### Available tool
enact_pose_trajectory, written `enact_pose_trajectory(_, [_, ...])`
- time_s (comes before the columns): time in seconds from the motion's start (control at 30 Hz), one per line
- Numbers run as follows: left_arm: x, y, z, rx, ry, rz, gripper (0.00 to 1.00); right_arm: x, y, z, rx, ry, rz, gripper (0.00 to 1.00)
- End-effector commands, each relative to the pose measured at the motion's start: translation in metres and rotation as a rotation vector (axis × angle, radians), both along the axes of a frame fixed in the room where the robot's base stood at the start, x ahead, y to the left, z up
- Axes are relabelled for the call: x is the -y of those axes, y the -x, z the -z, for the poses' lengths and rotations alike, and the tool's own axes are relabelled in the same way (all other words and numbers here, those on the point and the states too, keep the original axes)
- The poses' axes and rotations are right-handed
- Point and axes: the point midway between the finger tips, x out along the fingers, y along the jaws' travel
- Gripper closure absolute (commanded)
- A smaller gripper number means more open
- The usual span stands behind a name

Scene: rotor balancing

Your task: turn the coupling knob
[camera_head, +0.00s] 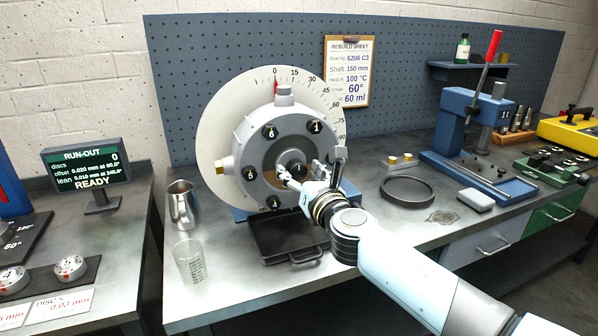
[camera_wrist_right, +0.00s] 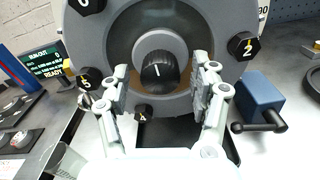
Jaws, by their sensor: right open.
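The coupling knob (camera_wrist_right: 158,74) is black with a white mark and sits in a pale round collar at the centre of the grey housing (camera_head: 247,140). In the right wrist view it lies between the two fingers of my right gripper (camera_wrist_right: 164,72), with a gap on each side. The fingers are spread and hold nothing. In the head view my right gripper (camera_head: 301,174) is in front of the housing's centre and partly hides the knob. My left gripper does not show.
Several numbered black bolt caps ring the housing, before a pale dial (camera_head: 225,108). A black tray (camera_head: 262,236) is below. A metal jug (camera_head: 182,204) and clear beaker (camera_head: 188,262) stand left. A blue block with a black lever (camera_wrist_right: 262,102) is right of the gripper.

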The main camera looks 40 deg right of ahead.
Motion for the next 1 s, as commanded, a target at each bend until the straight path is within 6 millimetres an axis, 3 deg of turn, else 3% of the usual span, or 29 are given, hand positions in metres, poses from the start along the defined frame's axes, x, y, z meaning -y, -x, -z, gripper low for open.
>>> enact_pose_trajectory(0.33, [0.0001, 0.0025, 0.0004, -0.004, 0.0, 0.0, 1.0, 0.0016, -0.0058, 0.0, 0.0, 0.0, 0.0, 0.37])
enact_pose_trajectory(0.77, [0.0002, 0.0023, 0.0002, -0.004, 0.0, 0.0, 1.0, 0.0015, -0.0055, -0.0001, 0.0, 0.0, 0.0, 0.92])
enact_pose_trajectory(1.0, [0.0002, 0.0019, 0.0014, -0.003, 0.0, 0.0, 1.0, 0.0016, -0.0055, 0.0004, 0.004, -0.02, 0.0, 0.93])
